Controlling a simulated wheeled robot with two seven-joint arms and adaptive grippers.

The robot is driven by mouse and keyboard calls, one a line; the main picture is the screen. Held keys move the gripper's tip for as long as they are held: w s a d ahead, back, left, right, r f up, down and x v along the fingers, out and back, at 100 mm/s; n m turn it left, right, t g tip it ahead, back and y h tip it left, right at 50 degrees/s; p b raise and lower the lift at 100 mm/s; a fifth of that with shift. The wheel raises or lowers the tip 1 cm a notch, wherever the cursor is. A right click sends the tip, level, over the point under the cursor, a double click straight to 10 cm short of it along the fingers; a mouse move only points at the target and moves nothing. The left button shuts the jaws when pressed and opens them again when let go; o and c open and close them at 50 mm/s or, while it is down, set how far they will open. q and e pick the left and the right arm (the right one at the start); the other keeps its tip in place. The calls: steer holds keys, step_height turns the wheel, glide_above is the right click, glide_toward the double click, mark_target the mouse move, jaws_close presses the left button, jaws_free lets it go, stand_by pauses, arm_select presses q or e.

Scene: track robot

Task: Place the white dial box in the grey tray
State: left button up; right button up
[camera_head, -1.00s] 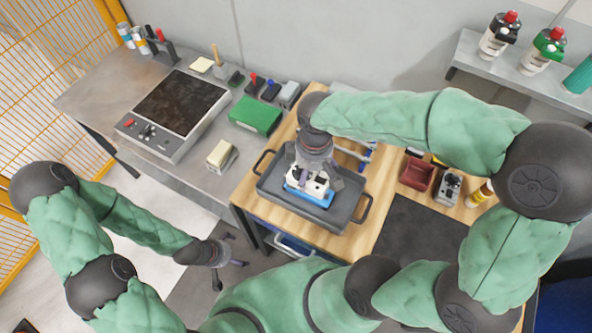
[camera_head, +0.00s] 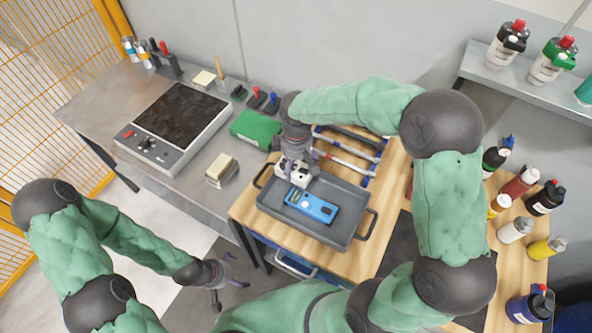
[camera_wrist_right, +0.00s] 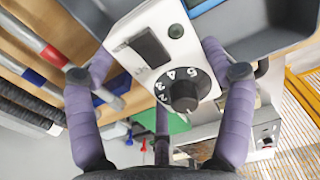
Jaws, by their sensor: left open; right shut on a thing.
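The white dial box (camera_head: 293,175) is in my right gripper (camera_head: 297,163), at the back-left part of the grey tray (camera_head: 343,238). In the right wrist view the white dial box (camera_wrist_right: 160,50) shows a black dial and a dark panel between the two purple fingers of my right gripper (camera_wrist_right: 160,90). I cannot tell whether its underside touches the tray floor. A blue handheld device (camera_head: 312,206) lies in the tray, close to the box on its right. My left gripper (camera_head: 232,284) is open and empty, low at the left, away from the table.
A rack with rods (camera_head: 350,150) stands behind the tray on the wooden table. A green box (camera_head: 256,128) and a hotplate (camera_head: 175,120) are on the grey bench at left. Several bottles (camera_head: 520,215) stand at right.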

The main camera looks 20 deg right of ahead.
mark_target(296, 169)
steer(key=f, duration=0.2)
steer(key=f+b, duration=0.1)
steer(key=shift+w+f, duration=0.25)
steer(key=shift+f, duration=0.15)
steer(key=shift+r, duration=0.1)
steer(key=o, duration=1.1)
steer(key=shift+c, duration=0.2)
steer(key=shift+r, duration=0.1)
step_height(296, 169, up, 12)
steer(key=p, duration=0.3)
